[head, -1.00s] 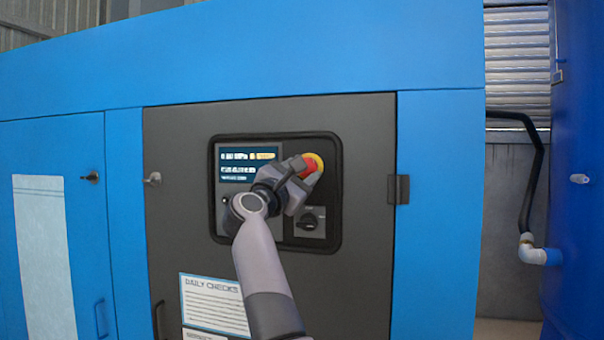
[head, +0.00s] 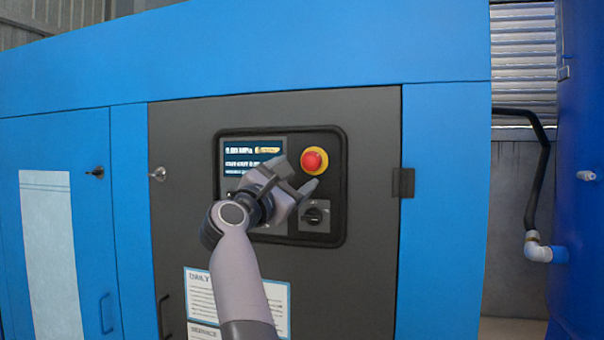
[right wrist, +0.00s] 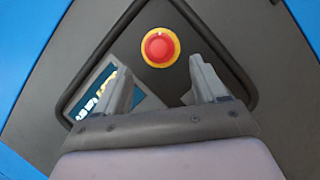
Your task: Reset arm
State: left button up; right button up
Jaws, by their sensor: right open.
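My right gripper (head: 299,174) is open and empty in front of the control panel (head: 336,225) on the dark cabinet door. Its two fingers show apart in the right wrist view (right wrist: 156,82). The red emergency stop button (head: 313,160) with its yellow ring sits at the panel's upper right, clear of the fingers. In the right wrist view the red button (right wrist: 158,47) lies beyond the fingertips, between them. My right arm covers the panel's lower left. My left gripper is not in view.
A lit display (head: 250,156) and a dark rotary switch (head: 314,216) are on the panel. A printed sheet (head: 277,300) is on the door below. A black hinge (head: 403,182) is at the door's right edge. A blue tank (head: 583,120) with a pipe stands at far right.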

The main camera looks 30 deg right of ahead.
jog(key=shift+s+a+f, duration=0.15)
jog(key=shift+s+a, duration=0.2)
jog(key=shift+a, duration=0.2)
